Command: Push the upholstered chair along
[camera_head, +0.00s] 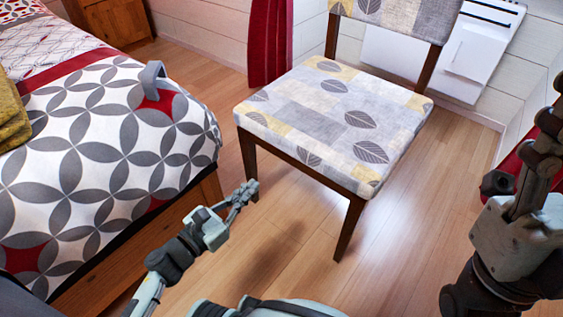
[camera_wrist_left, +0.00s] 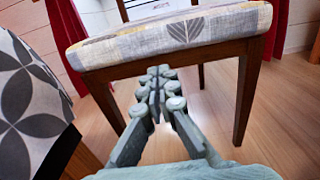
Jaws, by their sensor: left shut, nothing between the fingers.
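The upholstered chair (camera_head: 325,115) stands upright on the wooden floor, with a leaf-patterned grey and yellow seat and dark wooden legs. Its seat front and frame also show in the left wrist view (camera_wrist_left: 170,40). My left gripper (camera_head: 247,190) is shut and empty, low beside the chair's front left leg in the head view. In the left wrist view the fingers (camera_wrist_left: 158,82) are together, pointing under the front rail of the seat. I cannot tell whether they touch the chair. My right arm shows at the right edge of the head view, but its fingertips are not clearly visible.
A bed (camera_head: 110,140) with a patterned cover stands on the left, close to my left arm. A red curtain (camera_head: 270,40) and a white wall heater (camera_head: 450,55) are behind the chair. Bare floor (camera_head: 430,175) lies right of the chair.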

